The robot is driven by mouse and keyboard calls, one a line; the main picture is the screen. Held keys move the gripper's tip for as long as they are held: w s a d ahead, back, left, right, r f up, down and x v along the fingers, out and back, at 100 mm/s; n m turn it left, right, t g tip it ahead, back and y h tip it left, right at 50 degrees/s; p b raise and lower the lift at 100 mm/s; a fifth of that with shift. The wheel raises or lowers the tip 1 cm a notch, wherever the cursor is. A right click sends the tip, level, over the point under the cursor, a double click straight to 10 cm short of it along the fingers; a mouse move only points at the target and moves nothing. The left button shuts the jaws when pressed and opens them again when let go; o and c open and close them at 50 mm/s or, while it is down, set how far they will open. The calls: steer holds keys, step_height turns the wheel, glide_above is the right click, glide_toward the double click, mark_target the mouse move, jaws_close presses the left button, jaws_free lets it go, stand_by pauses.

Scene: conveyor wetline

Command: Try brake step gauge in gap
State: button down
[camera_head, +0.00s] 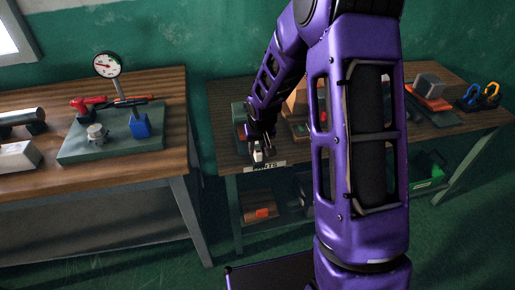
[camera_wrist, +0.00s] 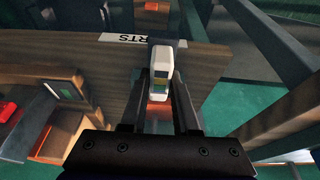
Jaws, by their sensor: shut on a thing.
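My gripper (camera_wrist: 160,92) is shut on a small white piece with a green band (camera_wrist: 162,68), which looks like the brake step gauge. The piece sticks out beyond the fingertips, and its lower part is hidden between the fingers. In the head view my gripper (camera_head: 258,150) is over the front left edge of the right bench (camera_head: 225,110), close to a white label (camera_head: 265,166) on that edge. The wrist view also shows the label (camera_wrist: 130,38), just past the fingers. I cannot make out the gap in either view.
The left bench (camera_head: 150,80) carries a green plate (camera_head: 80,148) with a dial gauge (camera_head: 107,65), a red tool (camera_head: 87,104) and a blue block (camera_head: 140,126).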

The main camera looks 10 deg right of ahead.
steer(key=shift+w, duration=1.05)
stand_by(1.4)
stand_by(0.4)
steer(key=s+b, duration=0.2)
steer(key=s, duration=0.9)
steer(key=shift+s, duration=0.15)
stand_by(0.8)
steer(key=p+v, duration=0.2)
steer(key=p, duration=0.1)
steer(key=shift+r, duration=0.4)
stand_by(0.6)
